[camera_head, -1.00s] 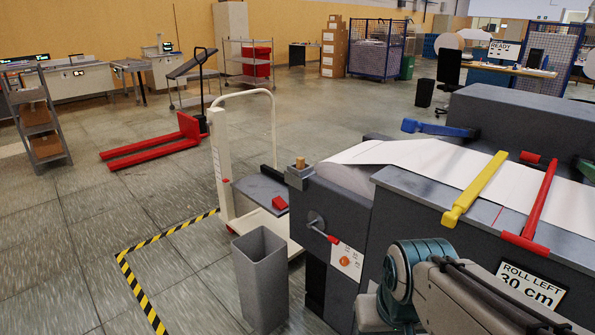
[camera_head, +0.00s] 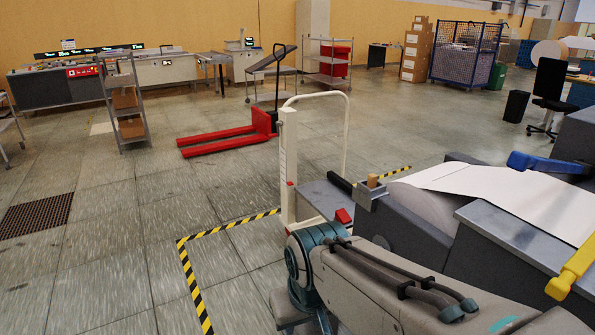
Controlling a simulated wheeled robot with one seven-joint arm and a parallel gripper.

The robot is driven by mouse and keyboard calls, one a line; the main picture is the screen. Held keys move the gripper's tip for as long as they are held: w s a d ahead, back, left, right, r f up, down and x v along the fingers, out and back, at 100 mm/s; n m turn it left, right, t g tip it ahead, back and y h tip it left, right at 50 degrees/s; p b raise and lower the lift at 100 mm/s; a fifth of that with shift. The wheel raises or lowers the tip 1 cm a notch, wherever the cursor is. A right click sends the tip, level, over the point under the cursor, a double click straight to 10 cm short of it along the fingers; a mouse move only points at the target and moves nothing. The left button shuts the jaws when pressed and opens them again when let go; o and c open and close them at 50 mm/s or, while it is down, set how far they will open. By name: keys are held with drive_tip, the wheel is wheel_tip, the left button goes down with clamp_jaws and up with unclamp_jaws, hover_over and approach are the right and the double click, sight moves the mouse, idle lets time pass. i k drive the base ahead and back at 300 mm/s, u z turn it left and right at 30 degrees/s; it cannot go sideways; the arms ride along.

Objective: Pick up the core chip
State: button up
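I cannot make out anything that is surely the core chip. A small tan cylinder (camera_head: 372,180) stands upright on a grey block at the near left end of the printing machine, beside the white paper roll (camera_head: 432,207); I cannot tell whether it is the chip. My arm crosses the lower right of the view and hides part of the machine. My gripper is out of view.
The machine (camera_head: 402,235) fills the right, with a yellow lever (camera_head: 572,272). A white lift trolley (camera_head: 289,170) stands beside it. A red pallet truck (camera_head: 228,138), shelf cart (camera_head: 126,110) and striped floor tape (camera_head: 231,223) lie beyond. The left floor is open.

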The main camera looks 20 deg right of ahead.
sight(372, 177)
drive_tip(key=u, duration=0.1)
drive_tip(key=i, duration=0.7)
drive_tip(key=z, duration=0.85)
drive_tip(key=i, duration=0.65)
drive_tip(key=z, duration=0.7)
